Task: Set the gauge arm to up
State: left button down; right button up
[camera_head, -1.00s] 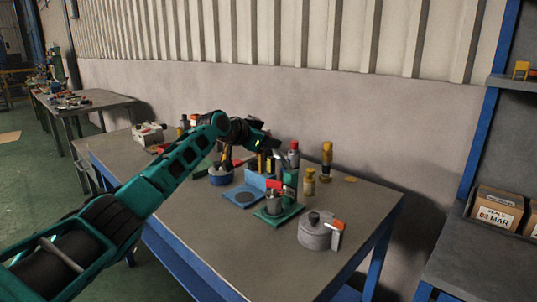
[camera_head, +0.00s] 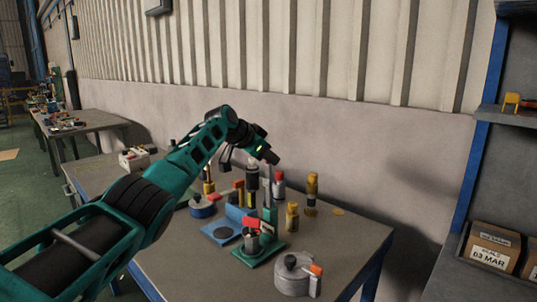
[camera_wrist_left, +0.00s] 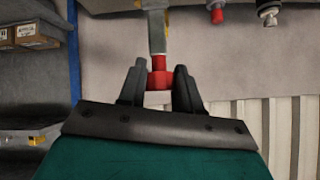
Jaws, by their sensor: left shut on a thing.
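The gauge stand in the head view has a green base plate (camera_head: 262,254), a green post and a grey arm (camera_head: 268,187) that stands about upright above the post. A grey cylinder (camera_head: 251,241) is on the base, with a red part (camera_head: 251,223) just above it. My left gripper (camera_head: 270,160) is at the arm's upper end. In the left wrist view its fingers (camera_wrist_left: 160,88) are shut on the red tip (camera_wrist_left: 160,78) of the grey arm. The fingers hide this tip in the head view. My right gripper is not in view.
A blue fixture (camera_head: 220,232) stands just left of the gauge. Yellow-brown bottles (camera_head: 312,193) and a red-capped bottle (camera_head: 278,185) are behind it. A grey round part with an orange lever (camera_head: 292,279) is in front right. Bare table lies to the right.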

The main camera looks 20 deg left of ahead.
pick_arm(q)
jog(key=shift+d+f, duration=0.1)
jog(key=shift+f, duration=0.1)
jog(key=c, duration=0.8)
grip_release()
jog(key=shift+r, duration=0.15)
jog(key=shift+s+a+r, duration=0.2)
jog(key=shift+s+r, duration=0.05)
jog(key=shift+s, duration=0.05)
jog(key=b+v, duration=0.1)
jog(key=v, duration=1.1)
jog(key=shift+b, duration=0.4)
